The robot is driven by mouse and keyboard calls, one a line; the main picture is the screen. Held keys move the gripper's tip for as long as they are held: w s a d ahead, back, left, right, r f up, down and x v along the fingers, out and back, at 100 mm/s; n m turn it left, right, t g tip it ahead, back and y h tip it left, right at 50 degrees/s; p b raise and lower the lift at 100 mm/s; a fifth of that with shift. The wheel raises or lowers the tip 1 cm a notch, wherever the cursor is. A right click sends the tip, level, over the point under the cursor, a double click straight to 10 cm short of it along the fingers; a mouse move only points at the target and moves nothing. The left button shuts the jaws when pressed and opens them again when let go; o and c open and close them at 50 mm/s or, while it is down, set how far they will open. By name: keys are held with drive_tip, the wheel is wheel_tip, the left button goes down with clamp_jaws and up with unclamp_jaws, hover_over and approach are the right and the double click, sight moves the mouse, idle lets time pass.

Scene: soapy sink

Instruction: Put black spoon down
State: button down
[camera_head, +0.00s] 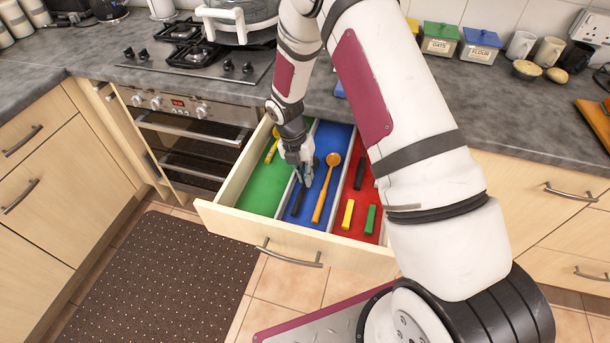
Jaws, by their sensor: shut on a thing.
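My gripper (305,178) is inside the open drawer (283,233), pointing down over the blue compartment (328,140). It is shut on the black spoon (298,201), whose dark handle shows below the fingers in the blue compartment. The fingers hide part of the spoon, and I cannot tell whether it touches the drawer floor. An orange wooden spoon (321,199) lies in the same compartment, just to the right of the black spoon.
The green compartment (262,187) on the left holds a yellow-handled utensil (271,152). The red compartment (365,197) on the right holds yellow (348,215), green (371,219) and dark-handled items. Thin dividers separate the compartments. The worktop (480,110) lies behind the drawer.

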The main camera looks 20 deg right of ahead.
drive_tip(key=shift+f, duration=0.15)
drive_tip(key=shift+f, duration=0.1)
drive_tip(key=c, duration=2)
unclamp_jaws()
